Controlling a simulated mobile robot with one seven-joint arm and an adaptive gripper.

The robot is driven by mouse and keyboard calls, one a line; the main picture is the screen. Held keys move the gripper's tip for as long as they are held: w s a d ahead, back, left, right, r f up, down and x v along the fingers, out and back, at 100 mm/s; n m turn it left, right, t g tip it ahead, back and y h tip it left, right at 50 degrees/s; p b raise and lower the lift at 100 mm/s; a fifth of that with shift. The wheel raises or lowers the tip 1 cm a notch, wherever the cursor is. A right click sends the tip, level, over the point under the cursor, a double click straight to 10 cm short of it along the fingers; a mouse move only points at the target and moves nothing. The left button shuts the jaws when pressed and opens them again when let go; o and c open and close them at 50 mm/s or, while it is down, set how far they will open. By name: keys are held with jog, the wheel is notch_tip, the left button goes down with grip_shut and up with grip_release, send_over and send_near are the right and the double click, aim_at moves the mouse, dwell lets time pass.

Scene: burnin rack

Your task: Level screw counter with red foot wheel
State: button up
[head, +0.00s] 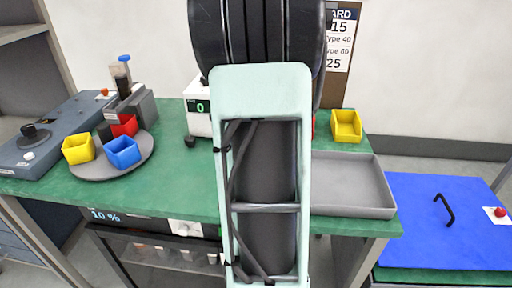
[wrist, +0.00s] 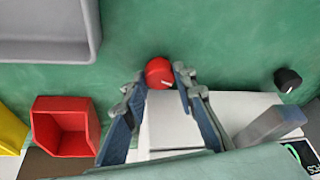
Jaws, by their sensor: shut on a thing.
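The screw counter (head: 198,118) is a white box on the green bench with a green 0 on its display. My arm hides its right part in the head view. In the wrist view its white body (wrist: 172,125) lies below the fingertips, with a dark display (wrist: 302,154) at the lower right. The red foot wheel (wrist: 159,72) has a pale mark and sits at the counter's edge. My gripper (wrist: 161,78) has its fingers on either side of the wheel and is shut on it. My gripper is hidden in the head view.
A black foot (wrist: 287,80) stands at the counter's other corner. A red bin (wrist: 65,126), a yellow bin (head: 346,125) and a grey tray (head: 352,185) are nearby. A turntable (head: 112,163) with bins stands left. Bare green bench lies around the wheel.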

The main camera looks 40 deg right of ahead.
dwell(0.3)
jog(key=o, duration=1.2)
jog(key=shift+c, duration=0.2)
jog(key=v, duration=1.2)
